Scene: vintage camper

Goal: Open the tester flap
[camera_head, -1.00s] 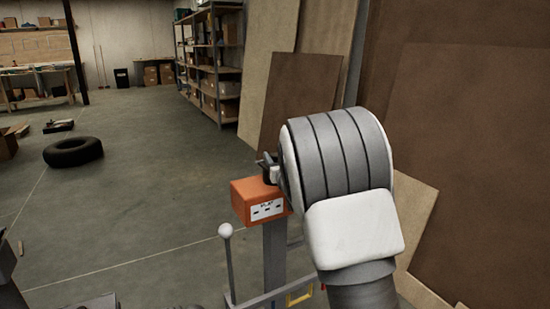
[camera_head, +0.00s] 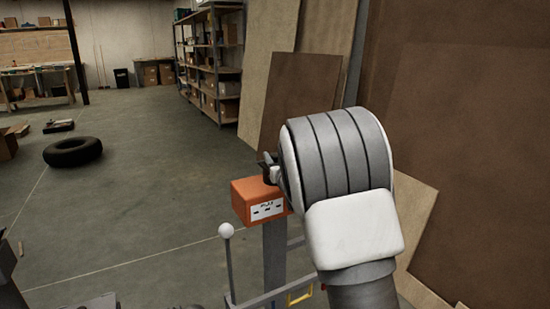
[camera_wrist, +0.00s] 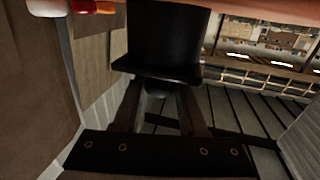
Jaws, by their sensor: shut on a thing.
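The tester appears to be the orange box (camera_head: 258,201) with a white, marked label on its front, standing on a grey post in the head view. My gripper (camera_head: 270,168) is at the box's upper back edge, mostly hidden behind my wrist. In the wrist view, my gripper's fingers (camera_wrist: 158,112) are closed around a small grey part (camera_wrist: 157,88) just below a wide black piece (camera_wrist: 168,45). I cannot tell whether this grey part belongs to the flap. The flap itself is not clearly visible.
A lever with a white ball knob (camera_head: 226,231) stands left of the post. Tall boards (camera_head: 300,110) lean behind my arm. A tyre (camera_head: 73,151) lies on the open floor at left; shelves (camera_head: 212,65) stand at the back.

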